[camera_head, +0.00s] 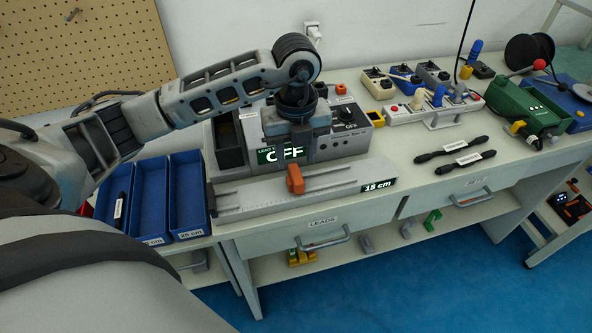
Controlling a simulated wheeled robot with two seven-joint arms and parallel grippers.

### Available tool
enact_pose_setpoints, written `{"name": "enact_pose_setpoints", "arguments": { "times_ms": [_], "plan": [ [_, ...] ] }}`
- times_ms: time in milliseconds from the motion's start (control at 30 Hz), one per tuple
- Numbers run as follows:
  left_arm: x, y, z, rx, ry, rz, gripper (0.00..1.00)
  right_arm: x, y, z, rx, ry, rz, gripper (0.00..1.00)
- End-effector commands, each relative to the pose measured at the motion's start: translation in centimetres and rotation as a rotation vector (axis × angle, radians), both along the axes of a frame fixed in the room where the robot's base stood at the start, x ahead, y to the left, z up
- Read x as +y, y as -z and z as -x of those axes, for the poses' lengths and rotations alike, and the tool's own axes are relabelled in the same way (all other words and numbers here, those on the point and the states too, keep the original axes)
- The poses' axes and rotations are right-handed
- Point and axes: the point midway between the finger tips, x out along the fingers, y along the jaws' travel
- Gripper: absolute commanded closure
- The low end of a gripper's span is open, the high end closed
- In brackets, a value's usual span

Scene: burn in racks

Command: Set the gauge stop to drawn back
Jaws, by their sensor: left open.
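The gauge (250,200) is a long pale grey bar along the front of the bench, with a scale and a slotted rail. Its label (378,186) at the right end reads 15 cm. An orange block, which looks like the gauge stop (295,180), sits about midway along the rail. My left gripper (295,155) points down just behind and above the orange block, in front of the grey machine. It is open, and I see nothing held in it. Its fingertips are hard to make out against the machine. My right gripper is not in view.
The grey machine (350,140) behind the gauge shows OFF on its display. Blue trays (150,200) stand to the left. Two black tools (465,158) lie to the right. Several small devices and a green machine (525,108) stand farther right. The front-right benchtop is clear.

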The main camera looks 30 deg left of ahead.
Motion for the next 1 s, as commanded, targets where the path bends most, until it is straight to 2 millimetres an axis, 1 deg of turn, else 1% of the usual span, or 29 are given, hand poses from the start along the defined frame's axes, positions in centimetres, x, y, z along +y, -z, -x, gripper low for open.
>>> {"name": "enact_pose_setpoints", "arguments": {
  "times_ms": [33, 100, 200, 300, 467, 700, 733, 767, 800, 867, 900, 1000],
  "plan": [
    [0.0, 1.1, 0.1, 0.005, 0.0, 0.0, 0.58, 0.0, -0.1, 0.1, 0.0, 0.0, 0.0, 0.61],
    [0.0, 2.4, 0.1, 0.005, -0.001, 0.0, 0.58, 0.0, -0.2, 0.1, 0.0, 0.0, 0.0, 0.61],
    [0.0, 3.9, 0.1, 0.002, 0.001, 0.001, 0.58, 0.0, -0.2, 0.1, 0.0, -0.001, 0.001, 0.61],
    [-0.1, 4.9, 0.0, 0.001, 0.001, 0.002, 0.58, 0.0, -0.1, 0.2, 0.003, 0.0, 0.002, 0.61],
    [0.0, 5.8, 0.0, 0.0, 0.001, 0.0, 0.58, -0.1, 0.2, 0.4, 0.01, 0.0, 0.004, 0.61],
    [-0.1, 5.8, 0.0, -0.001, 0.002, 0.001, 0.58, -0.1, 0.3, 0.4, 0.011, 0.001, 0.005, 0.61],
    [-0.1, 5.8, 0.0, -0.001, 0.002, 0.001, 0.61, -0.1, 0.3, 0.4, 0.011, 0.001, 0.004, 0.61],
    [-0.1, 5.8, 0.0, -0.001, 0.002, 0.001, 0.69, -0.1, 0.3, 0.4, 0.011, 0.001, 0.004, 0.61],
    [-0.1, 5.8, 0.0, -0.001, 0.002, 0.001, 0.8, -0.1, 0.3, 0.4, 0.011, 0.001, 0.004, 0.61],
    [-0.1, 5.8, 0.0, -0.001, 0.002, 0.001, 0.97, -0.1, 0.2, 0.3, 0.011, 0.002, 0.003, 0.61],
    [0.0, 5.8, 0.0, -0.002, 0.002, 0.001, 1.0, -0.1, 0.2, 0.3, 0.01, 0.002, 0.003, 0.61],
    [-0.1, 5.8, 0.0, -0.002, 0.001, 0.001, 1.0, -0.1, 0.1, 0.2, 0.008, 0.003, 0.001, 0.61]
  ]
}}
